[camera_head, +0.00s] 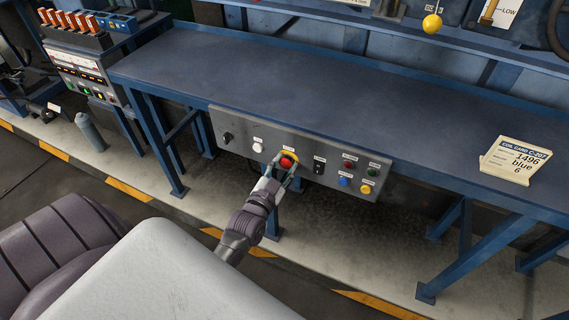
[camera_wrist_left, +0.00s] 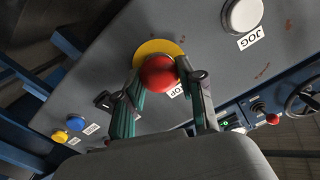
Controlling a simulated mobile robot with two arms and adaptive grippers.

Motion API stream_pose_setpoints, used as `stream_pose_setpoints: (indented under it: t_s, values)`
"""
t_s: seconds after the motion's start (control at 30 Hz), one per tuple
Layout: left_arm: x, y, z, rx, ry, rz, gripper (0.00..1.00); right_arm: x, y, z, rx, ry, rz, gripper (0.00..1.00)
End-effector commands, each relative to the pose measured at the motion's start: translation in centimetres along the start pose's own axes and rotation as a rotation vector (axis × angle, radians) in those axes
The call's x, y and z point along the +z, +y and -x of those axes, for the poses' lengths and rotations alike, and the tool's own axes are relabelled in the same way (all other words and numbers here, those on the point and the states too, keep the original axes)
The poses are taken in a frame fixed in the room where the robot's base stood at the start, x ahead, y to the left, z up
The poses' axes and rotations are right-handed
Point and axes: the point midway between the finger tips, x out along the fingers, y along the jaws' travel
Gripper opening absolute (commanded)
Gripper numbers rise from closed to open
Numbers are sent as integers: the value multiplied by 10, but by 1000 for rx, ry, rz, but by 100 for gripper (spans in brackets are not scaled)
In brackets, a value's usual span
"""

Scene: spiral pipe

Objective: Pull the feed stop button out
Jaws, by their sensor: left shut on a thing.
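The feed stop button (camera_head: 286,162) is a red mushroom head on a yellow ring, set in the grey control panel (camera_head: 222,117) on the front of the bench. My left gripper (camera_head: 284,167) is at the button, with its fingers on either side of the red head. In the left wrist view the red button (camera_wrist_left: 158,75) sits between the two fingertips (camera_wrist_left: 160,70), and the yellow ring shows behind it. The fingers are closed around the head. Part of the button's label is hidden by a finger. My right gripper is not in view.
The panel also carries a white jog button (camera_wrist_left: 243,14), a black selector switch (camera_head: 319,165), and blue (camera_head: 343,182) and yellow (camera_head: 365,189) buttons. A card (camera_head: 516,160) stands on the otherwise bare bench top (camera_head: 300,80). A grey cylinder (camera_head: 90,132) stands on the floor at left.

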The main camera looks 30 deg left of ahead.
Motion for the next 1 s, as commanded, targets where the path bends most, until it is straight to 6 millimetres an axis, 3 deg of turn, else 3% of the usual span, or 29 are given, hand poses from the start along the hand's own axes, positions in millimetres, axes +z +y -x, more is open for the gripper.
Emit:
stream_pose_setpoints:
  t_s: [0.03, 0.17, 0.57, 1.0]
  values:
    - [0, 0, 0, 0, 0, 0, 43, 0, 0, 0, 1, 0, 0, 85]
    - [1, 0, 0, 0, -1, 0, 65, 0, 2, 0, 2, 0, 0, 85]
    - [2, 1, 8, 1, -3, 0, 65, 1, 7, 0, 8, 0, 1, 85]
    - [2, 1, 93, 1, -4, 0, 65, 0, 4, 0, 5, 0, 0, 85]
